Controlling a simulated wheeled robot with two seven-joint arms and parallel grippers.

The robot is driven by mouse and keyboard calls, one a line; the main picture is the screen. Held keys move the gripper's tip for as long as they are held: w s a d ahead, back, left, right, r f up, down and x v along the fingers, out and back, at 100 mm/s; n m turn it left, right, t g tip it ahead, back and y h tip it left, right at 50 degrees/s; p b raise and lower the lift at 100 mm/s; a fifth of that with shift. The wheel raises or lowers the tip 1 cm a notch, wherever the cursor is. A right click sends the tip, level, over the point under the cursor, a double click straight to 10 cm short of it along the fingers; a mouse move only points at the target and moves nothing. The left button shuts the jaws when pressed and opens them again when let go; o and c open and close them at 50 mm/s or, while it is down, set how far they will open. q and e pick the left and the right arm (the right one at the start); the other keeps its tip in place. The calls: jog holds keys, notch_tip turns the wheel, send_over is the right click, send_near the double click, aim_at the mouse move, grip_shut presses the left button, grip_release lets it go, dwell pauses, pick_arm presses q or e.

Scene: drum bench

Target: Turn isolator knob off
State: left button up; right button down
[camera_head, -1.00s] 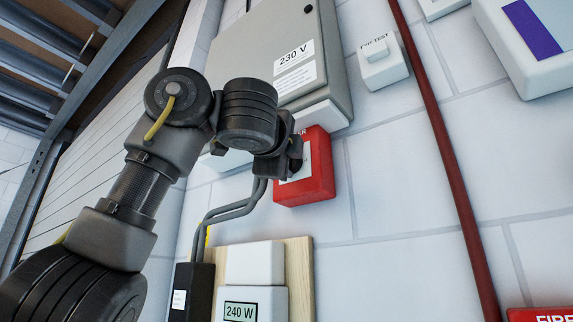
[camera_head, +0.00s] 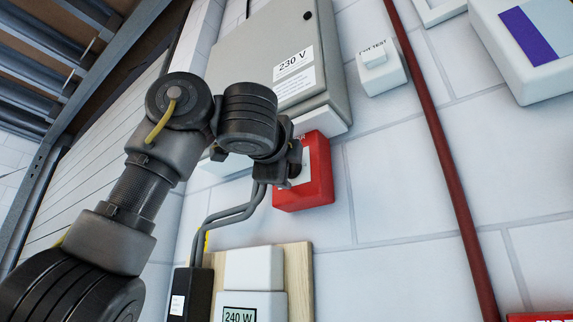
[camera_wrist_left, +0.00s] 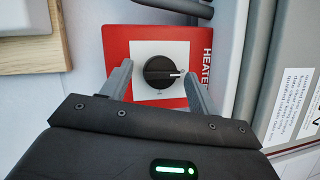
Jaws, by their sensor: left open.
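The isolator is a red box (camera_head: 318,178) with a white front plate on the wall. In the left wrist view the red face (camera_wrist_left: 117,42) carries a HEATER label, a white plate (camera_wrist_left: 150,49) and a round black knob (camera_wrist_left: 159,72). The knob's white pointer mark faces right in that view. My left gripper (camera_wrist_left: 157,75) is open, with one finger on each side of the knob and visible gaps between. In the head view the gripper (camera_head: 288,165) is in front of the box and hides the knob. My right gripper is not in view.
A grey 230 V cabinet (camera_head: 290,55) hangs directly above the red box. Grey cables (camera_head: 228,213) run below it to a black box beside a wooden board (camera_head: 299,278) with a 240 W meter (camera_head: 240,314). A dark red pipe (camera_head: 440,150) runs down the wall at right.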

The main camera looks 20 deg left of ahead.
pick_arm(q)
jog(key=s+f+b, duration=0.2)
jog(key=s+b, duration=0.5)
jog(key=s, duration=0.3)
jog(key=shift+s, duration=0.3)
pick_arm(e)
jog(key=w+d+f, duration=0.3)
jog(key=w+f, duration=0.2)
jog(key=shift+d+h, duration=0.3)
